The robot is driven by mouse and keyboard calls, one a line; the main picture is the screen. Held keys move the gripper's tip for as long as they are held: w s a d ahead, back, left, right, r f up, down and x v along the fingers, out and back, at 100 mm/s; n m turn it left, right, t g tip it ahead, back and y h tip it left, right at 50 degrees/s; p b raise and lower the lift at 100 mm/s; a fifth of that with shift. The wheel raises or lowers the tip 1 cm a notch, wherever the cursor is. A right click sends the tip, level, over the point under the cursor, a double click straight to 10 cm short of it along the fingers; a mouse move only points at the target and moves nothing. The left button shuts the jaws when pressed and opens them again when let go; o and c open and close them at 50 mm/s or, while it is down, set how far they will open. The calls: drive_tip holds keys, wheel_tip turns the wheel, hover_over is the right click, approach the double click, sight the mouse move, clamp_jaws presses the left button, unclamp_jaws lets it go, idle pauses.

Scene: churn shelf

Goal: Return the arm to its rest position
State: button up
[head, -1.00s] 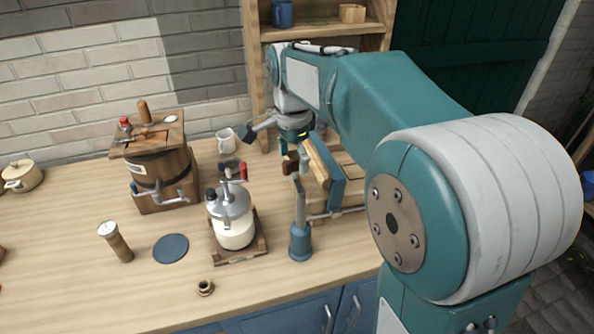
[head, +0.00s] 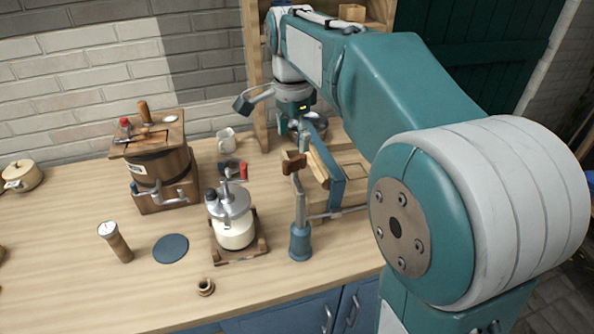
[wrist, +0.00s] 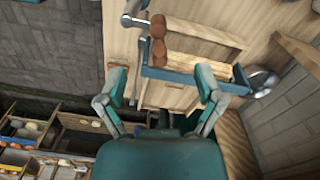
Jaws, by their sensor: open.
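My gripper (head: 279,122) hangs from my teal and white arm above the back right of the counter. Its two fingers are spread apart with nothing between them. In the wrist view my gripper (wrist: 161,98) also shows open and empty, with bare wood below. A blue-framed device with a wooden bar (head: 325,165) and a brown handle (head: 293,163) stands below and beside the gripper, apart from it as far as I can tell. The brown handle also shows in the wrist view (wrist: 158,38).
A glass churn (head: 232,225) stands on a wooden base, left of a blue post (head: 299,240). A wooden barrel churn (head: 163,175), a white mug (head: 227,140) and a blue disc (head: 171,248) are further left. A wooden shelf (head: 252,70) rises behind.

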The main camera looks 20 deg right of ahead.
drive_tip(key=s+f+n+t, duration=0.2)
drive_tip(key=s+f+n, duration=0.1)
drive_tip(key=s+n, duration=0.4)
drive_tip(key=s+f+n+t, duration=0.3)
drive_tip(key=s+n, duration=0.4)
drive_tip(key=s, duration=0.7)
drive_tip(key=shift+f+n+t, duration=0.3)
drive_tip(key=shift+f, duration=0.3)
drive_tip(key=shift+d, duration=0.1)
